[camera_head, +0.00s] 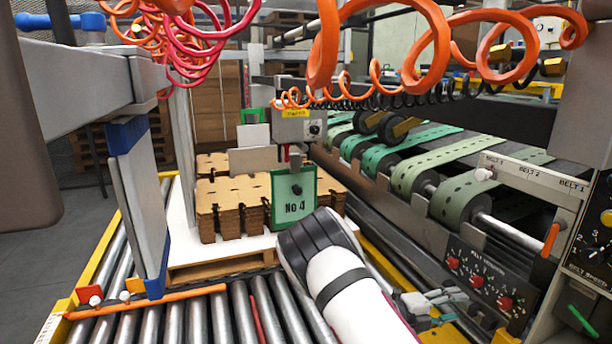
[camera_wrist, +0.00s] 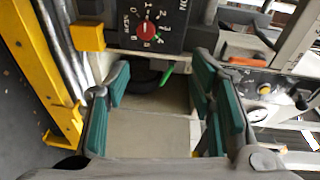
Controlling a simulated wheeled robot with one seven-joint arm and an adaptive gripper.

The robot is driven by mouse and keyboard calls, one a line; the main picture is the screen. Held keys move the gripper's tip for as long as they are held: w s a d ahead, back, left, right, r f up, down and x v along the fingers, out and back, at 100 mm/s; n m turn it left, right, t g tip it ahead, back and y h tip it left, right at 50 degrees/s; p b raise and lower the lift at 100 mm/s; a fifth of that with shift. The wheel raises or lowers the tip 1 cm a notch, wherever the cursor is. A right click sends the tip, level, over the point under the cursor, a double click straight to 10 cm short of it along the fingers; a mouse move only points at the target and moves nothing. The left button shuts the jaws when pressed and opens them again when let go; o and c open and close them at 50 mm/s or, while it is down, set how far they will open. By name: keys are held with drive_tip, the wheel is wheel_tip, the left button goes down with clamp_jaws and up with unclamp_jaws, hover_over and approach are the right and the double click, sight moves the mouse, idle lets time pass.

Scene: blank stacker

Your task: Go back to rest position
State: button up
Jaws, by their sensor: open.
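My gripper (camera_head: 435,305) shows low in the head view, right of my white arm and partly hidden by it. In the wrist view my gripper (camera_wrist: 158,122) is open, its teal-padded fingers apart at left and right. Nothing is held between them; a plain greyish surface shows in the gap. Beyond the fingertips is a dark dial panel (camera_wrist: 121,30) with a red knob (camera_wrist: 146,31). A green lever (camera_wrist: 166,74) sits just below that panel, apart from the fingers.
Metal rollers (camera_head: 240,312) run along the front. Stacked brown blanks (camera_head: 228,205) stand behind, near a green "No 4" plate (camera_head: 294,198). Green belts (camera_head: 430,170) and a red-button panel (camera_head: 478,275) are at right. Orange coiled hoses (camera_head: 435,40) hang above. A yellow frame (camera_wrist: 38,60) edges the wrist view.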

drive_tip(key=s+a+r+m+g+y, duration=0.3)
drive_tip(key=s+r+m+g+y, duration=0.5)
drive_tip(key=s+r+m, duration=1.3)
drive_tip(key=s+a+r+m+t+y, duration=0.2)
drive_tip(key=s+a+m+t+y, duration=0.15)
drive_tip(key=s+a+m, duration=0.5)
drive_tip(key=s+a+r+m+t+y, duration=0.2)
drive_tip(key=s+a+m+y, duration=0.35)
drive_tip(key=s+m, duration=0.6)
wheel_tip(320, 180, up, 26)
drive_tip(key=s+n+t+p, duration=0.1)
drive_tip(key=t+p, duration=0.2)
drive_tip(key=p, duration=2.1)
drive_tip(key=shift+s+n, duration=0.25)
drive_tip(key=shift+n, duration=0.15)
drive_tip(key=shift+t, duration=0.25)
